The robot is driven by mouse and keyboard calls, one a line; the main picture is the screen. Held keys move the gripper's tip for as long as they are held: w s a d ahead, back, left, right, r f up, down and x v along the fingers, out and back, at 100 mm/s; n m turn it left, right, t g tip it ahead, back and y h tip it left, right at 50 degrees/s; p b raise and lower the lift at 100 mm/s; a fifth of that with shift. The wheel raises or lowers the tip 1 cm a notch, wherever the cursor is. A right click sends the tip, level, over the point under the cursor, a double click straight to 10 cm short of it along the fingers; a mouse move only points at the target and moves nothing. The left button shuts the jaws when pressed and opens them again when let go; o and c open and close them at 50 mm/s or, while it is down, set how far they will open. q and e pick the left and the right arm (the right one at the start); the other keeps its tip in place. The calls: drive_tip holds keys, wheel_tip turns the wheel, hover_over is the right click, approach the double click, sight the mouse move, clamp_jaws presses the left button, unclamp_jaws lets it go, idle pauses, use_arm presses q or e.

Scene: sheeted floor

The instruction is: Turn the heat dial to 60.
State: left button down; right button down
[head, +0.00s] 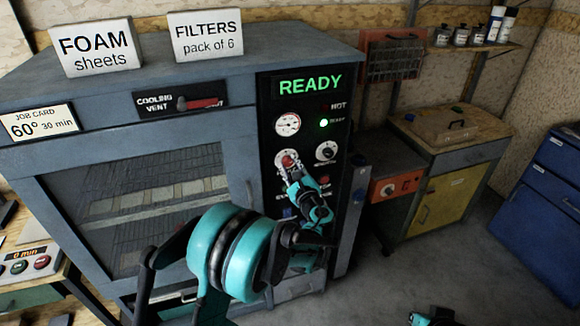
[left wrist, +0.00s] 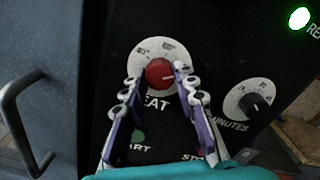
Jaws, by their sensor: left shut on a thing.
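The red heat dial (left wrist: 160,74) sits on a white scale plate on the dark control panel; it also shows in the head view (head: 288,158). Its white pointer line is turned to the right in the left wrist view. The scale figures are too small to read. My left gripper (left wrist: 153,80) has its two fingers on either side of the dial and is shut on it; it also shows in the head view (head: 291,168). A teal and black part of my right arm (head: 433,317) shows at the bottom edge; its fingers cannot be made out.
The minutes dial (left wrist: 256,103) is right of the heat dial, with start and stop buttons below. A round gauge (head: 288,124) and a lit READY display (head: 310,84) are above. The job card (head: 40,123) reads 60°, 30 min. The oven door handle (left wrist: 15,120) stands out at left.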

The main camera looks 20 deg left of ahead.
use_arm(q)
drive_tip(key=n+b, duration=0.1)
drive_tip(key=n, duration=0.4)
drive_tip(key=shift+n, duration=0.3)
drive_tip(key=n, duration=0.5)
drive_tip(key=shift+n+b, duration=0.4)
drive_tip(key=c, duration=1.2)
unclamp_jaws()
drive_tip(key=shift+d, duration=0.1)
drive_tip(key=v, duration=1.2)
